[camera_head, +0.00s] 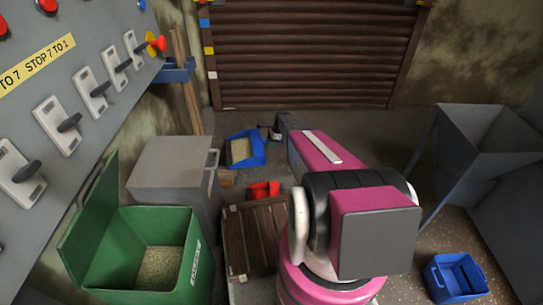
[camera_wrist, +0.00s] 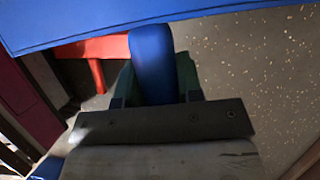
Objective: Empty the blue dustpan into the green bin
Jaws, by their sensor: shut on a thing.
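The blue dustpan (camera_head: 258,151) is beyond my arm in the head view, with a pale grainy heap in its pan. My gripper (camera_head: 274,134) is at the dustpan's right side, partly hidden by my arm. In the wrist view my gripper (camera_wrist: 153,90) is shut on the blue handle (camera_wrist: 153,55), and the pan's blue underside or edge (camera_wrist: 100,18) crosses the top. The green bin (camera_head: 160,222) stands at the lower left of the head view with its lid tilted open. Pale grain lies inside it.
A grey box (camera_head: 170,165) stands between the bin and dustpan. A red object (camera_head: 264,189) and a slatted wooden crate (camera_head: 256,235) are nearer me. A grey hopper (camera_head: 480,140) and a blue container (camera_head: 455,277) stand right. A switch panel (camera_head: 75,95) overhangs the left.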

